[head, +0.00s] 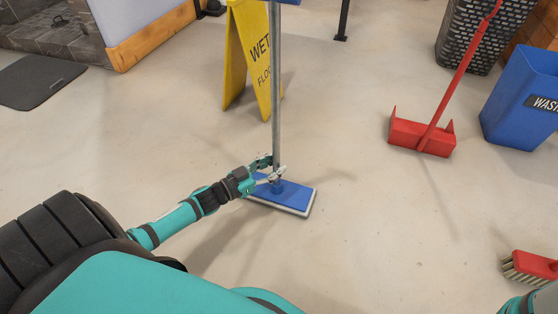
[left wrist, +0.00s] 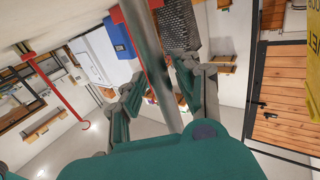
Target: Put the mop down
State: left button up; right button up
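The mop stands upright, with its flat blue head (head: 292,196) resting on the floor and its grey pole (head: 276,85) rising out of the top of the head view. My left gripper (head: 268,172) is at the lower part of the pole, just above the mop head. In the left wrist view, the pole (left wrist: 149,55) runs between the two fingers of my left gripper (left wrist: 158,80), which close in on it from both sides. The palm hides part of the pole there.
A yellow wet-floor sign (head: 247,60) stands just behind the pole. A red dustpan (head: 421,138), blue waste bin (head: 522,100) and dark basket (head: 482,32) are at the right. A red brush (head: 532,266) lies at lower right. Floor around the mop head is clear.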

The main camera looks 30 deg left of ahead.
pick_arm(q)
jog(key=p+v, duration=0.4)
jog(key=v, duration=0.6)
jog(key=shift+r, duration=0.1)
